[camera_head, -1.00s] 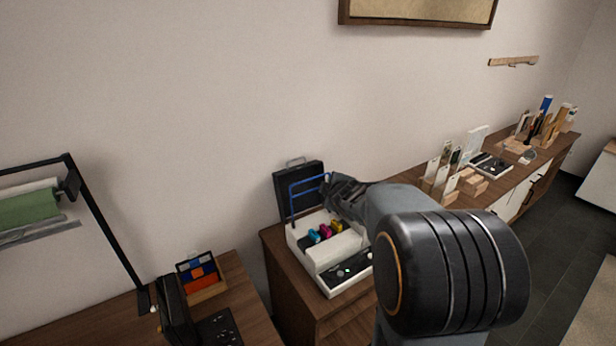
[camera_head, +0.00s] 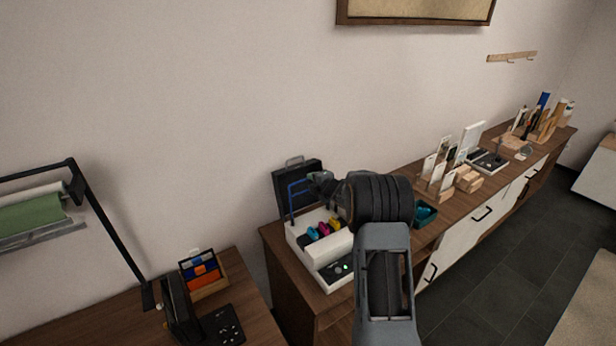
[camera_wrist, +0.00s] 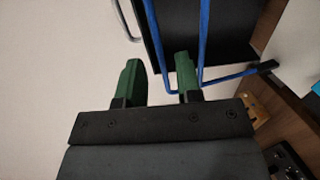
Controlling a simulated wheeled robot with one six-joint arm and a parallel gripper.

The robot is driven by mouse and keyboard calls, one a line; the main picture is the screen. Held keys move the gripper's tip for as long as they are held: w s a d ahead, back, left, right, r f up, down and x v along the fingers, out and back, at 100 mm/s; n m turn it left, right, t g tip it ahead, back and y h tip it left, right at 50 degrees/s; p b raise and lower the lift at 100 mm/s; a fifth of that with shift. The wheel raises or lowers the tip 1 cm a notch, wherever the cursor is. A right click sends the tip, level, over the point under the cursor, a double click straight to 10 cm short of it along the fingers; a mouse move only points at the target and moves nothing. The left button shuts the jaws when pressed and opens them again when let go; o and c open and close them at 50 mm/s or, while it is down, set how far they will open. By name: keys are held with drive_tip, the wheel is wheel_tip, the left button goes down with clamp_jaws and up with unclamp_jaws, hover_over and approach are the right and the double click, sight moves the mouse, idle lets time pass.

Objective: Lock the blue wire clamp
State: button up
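The blue wire clamp (camera_head: 291,200) is raised upright at the back of a white device (camera_head: 330,278), in front of a dark case-like panel. In the wrist view, the blue wire clamp (camera_wrist: 204,35) shows as two long wires joined by a crossbar. My gripper (camera_head: 316,178) is beside the upper right part of the clamp in the head view. In the wrist view, my gripper (camera_wrist: 160,72) has its two green fingers apart, with no object clearly gripped. One wire passes through the gap in the picture; I cannot tell whether it lies between the fingers or beyond them.
Cyan, magenta and yellow parts (camera_head: 324,230) sit in the device. The dark panel (camera_head: 281,179) stands close behind the clamp, near the wall. A teal bin (camera_head: 425,213) is to the right on the cabinet. Card holders and wooden blocks stand farther right.

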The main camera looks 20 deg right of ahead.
drive_tip(key=shift+p+x, duration=0.5)
drive_tip(key=shift+x, duration=1.6)
drive_tip(key=shift+c, duration=0.2)
drive_tip(key=shift+s, duration=0.1)
clamp_jaws()
